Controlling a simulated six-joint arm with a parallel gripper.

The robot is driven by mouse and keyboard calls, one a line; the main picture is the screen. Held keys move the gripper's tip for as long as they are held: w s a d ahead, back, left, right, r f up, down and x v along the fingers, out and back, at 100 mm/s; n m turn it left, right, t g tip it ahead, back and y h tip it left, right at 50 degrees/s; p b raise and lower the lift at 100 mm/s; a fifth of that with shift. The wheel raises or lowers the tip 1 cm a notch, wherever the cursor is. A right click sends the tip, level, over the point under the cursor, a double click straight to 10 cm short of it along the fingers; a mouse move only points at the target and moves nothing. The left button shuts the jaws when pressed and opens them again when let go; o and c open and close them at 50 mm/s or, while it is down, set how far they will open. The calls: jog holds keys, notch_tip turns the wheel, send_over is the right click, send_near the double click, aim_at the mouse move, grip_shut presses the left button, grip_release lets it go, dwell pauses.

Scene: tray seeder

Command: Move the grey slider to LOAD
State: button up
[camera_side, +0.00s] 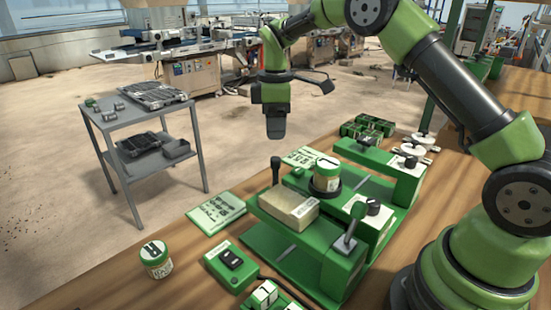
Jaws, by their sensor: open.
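The green seeder (290,255) stands on the wooden bench. On its front right block a short grey handle (346,243) stands tilted. An upright dark handle (275,172) stands at the back left, by a beige block (289,208). I cannot tell for certain which part is the grey slider, and no LOAD marking is legible. My gripper (276,134) hangs pointing down above and behind the seeder's left side, clear of every part. It is open and empty; its fingers overlap from this side, so the gap does not show.
A lidded jar (327,178) sits in a dark ring on the seeder; another jar (156,260) stands at the front left. A green switch box (231,265) and a printed card (215,214) lie nearby. Green trays (368,129) stand behind. A grey cart (140,121) is beyond the bench.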

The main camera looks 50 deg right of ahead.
aim_at(276, 157)
notch_tip(276, 157, down, 9)
jog(key=shift+r, duration=0.15)
grip_shut()
jog(key=shift+d, duration=0.1)
